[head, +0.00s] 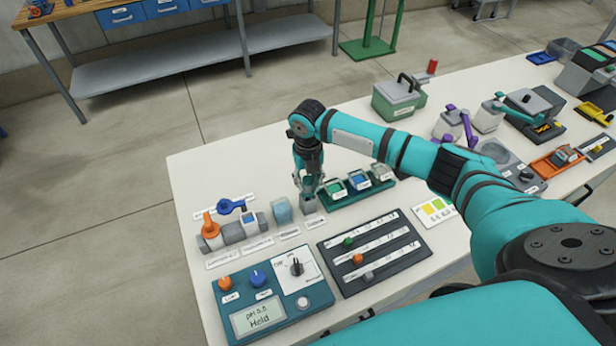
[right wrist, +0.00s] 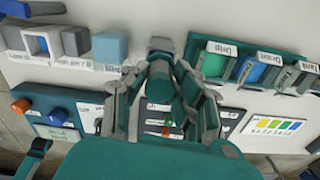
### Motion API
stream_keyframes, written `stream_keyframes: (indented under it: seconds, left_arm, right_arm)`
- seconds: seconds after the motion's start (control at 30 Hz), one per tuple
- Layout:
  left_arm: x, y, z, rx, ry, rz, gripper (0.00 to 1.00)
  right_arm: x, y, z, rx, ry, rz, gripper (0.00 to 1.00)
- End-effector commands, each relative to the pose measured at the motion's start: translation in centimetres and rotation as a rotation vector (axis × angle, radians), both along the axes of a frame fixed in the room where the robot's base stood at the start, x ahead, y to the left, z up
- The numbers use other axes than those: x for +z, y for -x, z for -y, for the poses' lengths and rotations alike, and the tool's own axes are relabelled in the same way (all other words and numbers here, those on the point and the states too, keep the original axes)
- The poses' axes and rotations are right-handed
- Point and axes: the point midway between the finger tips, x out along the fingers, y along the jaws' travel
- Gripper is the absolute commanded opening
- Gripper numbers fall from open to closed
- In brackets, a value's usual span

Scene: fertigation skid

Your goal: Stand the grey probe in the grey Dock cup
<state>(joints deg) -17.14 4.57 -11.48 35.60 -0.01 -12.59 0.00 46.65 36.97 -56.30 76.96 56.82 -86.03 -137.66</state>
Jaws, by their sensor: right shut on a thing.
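My right gripper (head: 309,188) points down over the row of small blocks and cups on the white table. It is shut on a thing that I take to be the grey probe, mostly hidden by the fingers. The grey Dock cup (head: 312,205) stands right under the fingertips, with a label in front of it. In the right wrist view a grey block (right wrist: 160,45) shows just beyond the fingertips (right wrist: 161,75). I cannot tell whether the probe's lower end is inside the cup. My left gripper is not in view.
A light blue cube (head: 282,211) stands just left of the cup. A green rack (head: 350,193) with several labelled holders is close on the right. A dark slider panel (head: 374,252) and a teal control box (head: 273,293) lie in front.

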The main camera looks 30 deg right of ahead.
Motion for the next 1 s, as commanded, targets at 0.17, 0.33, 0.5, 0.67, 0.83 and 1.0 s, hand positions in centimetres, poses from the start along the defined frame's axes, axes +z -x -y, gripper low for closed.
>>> stream_keyframes:
  seconds: [0.17,0.33,0.5,0.67,0.83,1.0]
  left_arm:
    - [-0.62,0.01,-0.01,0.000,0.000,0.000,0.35]
    - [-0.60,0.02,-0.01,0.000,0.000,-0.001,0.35]
    - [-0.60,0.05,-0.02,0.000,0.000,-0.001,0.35]
    - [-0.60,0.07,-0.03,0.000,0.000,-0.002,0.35]
    - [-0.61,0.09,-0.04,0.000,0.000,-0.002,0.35]
    - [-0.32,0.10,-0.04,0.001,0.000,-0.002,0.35]
  right_arm:
    - [-1.09,-0.01,0.01,-0.001,0.000,0.000,0.00]
    - [-1.14,-0.02,0.02,-0.001,0.000,0.000,0.00]
    - [-1.11,-0.02,0.02,-0.001,0.000,0.000,0.32]
    - [-1.11,-0.02,0.02,-0.001,0.000,0.000,0.52]
    - [-1.11,-0.02,0.03,-0.001,0.000,0.000,0.52]
    - [-0.83,0.00,0.04,-0.001,0.001,0.000,0.52]
